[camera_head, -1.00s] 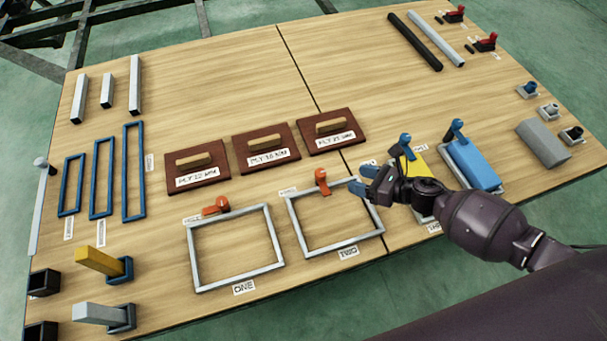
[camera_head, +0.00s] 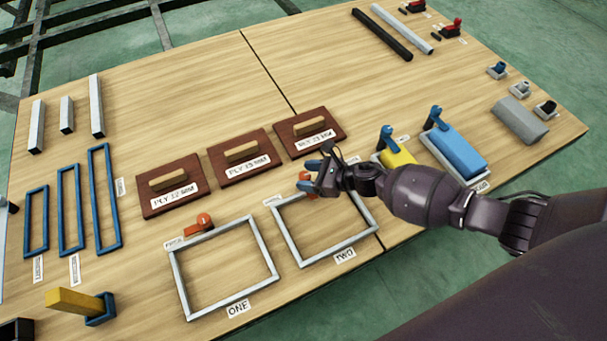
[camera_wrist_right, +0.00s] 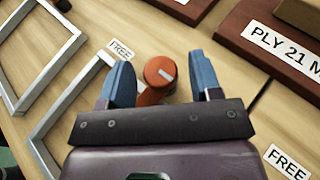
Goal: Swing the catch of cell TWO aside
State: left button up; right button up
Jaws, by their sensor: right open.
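Cell TWO is a grey square frame (camera_head: 278,236) lying on the table, with a "TWO" label (camera_head: 344,256) at its near side. Its orange catch (camera_head: 307,187) is at the frame's far edge, partly hidden by my right gripper in the head view. My right gripper (camera_head: 308,174) is open. In the right wrist view the catch's round orange head (camera_wrist_right: 159,72) sits between the two blue fingertips (camera_wrist_right: 158,85), with gaps on both sides. A "FREE" label (camera_wrist_right: 121,49) lies beside it. My left gripper is not in view.
Cell ONE's frame (camera_head: 178,288) and its orange catch (camera_head: 204,222) lie to the left. Wooden-handled ply plates (camera_head: 293,126) stand just beyond the cells. A yellow block (camera_head: 399,158) and a blue block (camera_head: 457,151) with blue catches are to the right.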

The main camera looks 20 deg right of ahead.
jog(key=shift+w+a+f, duration=0.2)
jog(key=shift+w+a, duration=0.15)
jog(key=shift+a, duration=0.1)
jog(key=c, duration=0.9)
